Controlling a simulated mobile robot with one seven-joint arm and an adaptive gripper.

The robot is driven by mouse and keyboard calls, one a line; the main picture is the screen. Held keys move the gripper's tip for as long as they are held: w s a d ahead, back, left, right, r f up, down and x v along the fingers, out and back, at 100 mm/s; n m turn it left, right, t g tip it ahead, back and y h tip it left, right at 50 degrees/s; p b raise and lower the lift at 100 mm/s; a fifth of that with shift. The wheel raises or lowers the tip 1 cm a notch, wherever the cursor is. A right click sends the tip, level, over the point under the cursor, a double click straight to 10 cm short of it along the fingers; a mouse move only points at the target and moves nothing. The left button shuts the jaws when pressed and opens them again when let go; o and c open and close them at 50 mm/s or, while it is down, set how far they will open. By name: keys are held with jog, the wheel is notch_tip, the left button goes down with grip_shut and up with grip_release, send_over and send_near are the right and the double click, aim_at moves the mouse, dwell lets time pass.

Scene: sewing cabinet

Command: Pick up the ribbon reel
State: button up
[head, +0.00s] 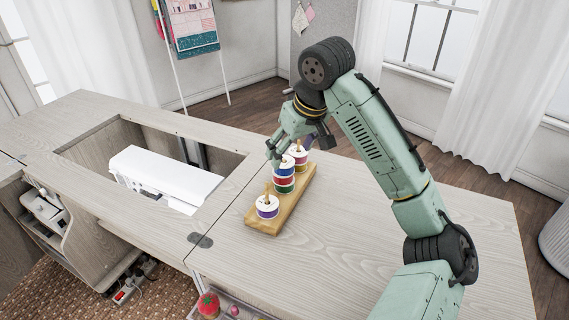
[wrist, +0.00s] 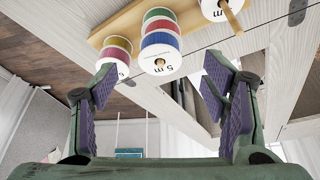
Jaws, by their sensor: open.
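Several ribbon reels stand on pegs on a wooden rack on the tabletop. A stack with blue, red and green bands (head: 284,177) is in the middle and also shows in the wrist view (wrist: 161,38). My gripper (head: 290,150) is above the rack, near the top of the middle stack. In the wrist view its fingers (wrist: 160,82) are open and empty, with the stack beyond the tips, roughly between them.
The wooden rack (head: 253,219) sits on the cabinet top (head: 400,255). A white sewing machine (head: 165,178) lies in the cutout to the left. The tabletop right of the rack is clear below my arm. An open drawer with small items (head: 208,304) is at the front.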

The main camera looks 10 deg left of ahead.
aim_at(285, 161)
jog(key=x, duration=0.3)
jog(key=p+x, duration=0.1)
jog(key=x, duration=0.1)
jog(key=shift+w+a+f+p, duration=0.25)
jog(key=shift+a+p, duration=0.05)
jog(key=shift+c, duration=0.2)
jog(key=c, duration=1.1)
